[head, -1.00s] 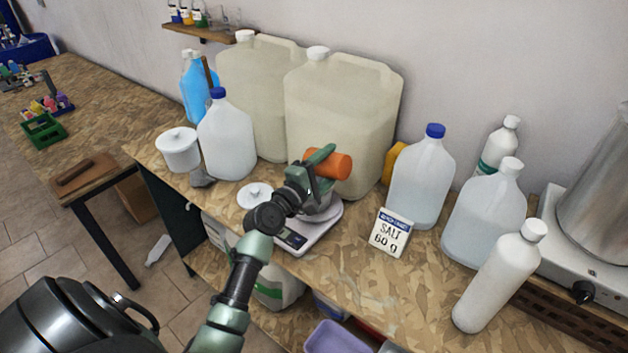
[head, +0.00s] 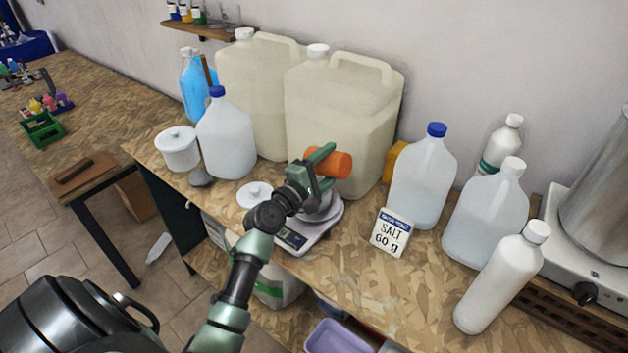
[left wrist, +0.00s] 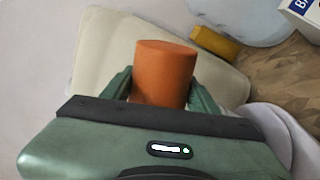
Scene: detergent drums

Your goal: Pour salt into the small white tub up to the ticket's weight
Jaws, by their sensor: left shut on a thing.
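My left gripper (head: 318,172) is shut on an orange cylinder (head: 336,163), held tilted on its side above the scale. The cylinder also shows between the fingers in the left wrist view (left wrist: 163,72). The scale (head: 298,240) has a dark display whose reading I cannot make out. A pale round vessel on the scale is mostly hidden by my gripper, so its contents do not show. A white lid (head: 254,194) lies left of the scale. The ticket (head: 391,233) reads "SALT 60 g" and stands right of the scale. I cannot see any salt falling.
A lidded white pot (head: 178,149) and a blue-capped jug (head: 226,142) stand left. Two big canisters (head: 345,110) stand behind the gripper. More jugs (head: 485,220) and a white bottle (head: 497,282) stand right, near a hotplate (head: 588,262).

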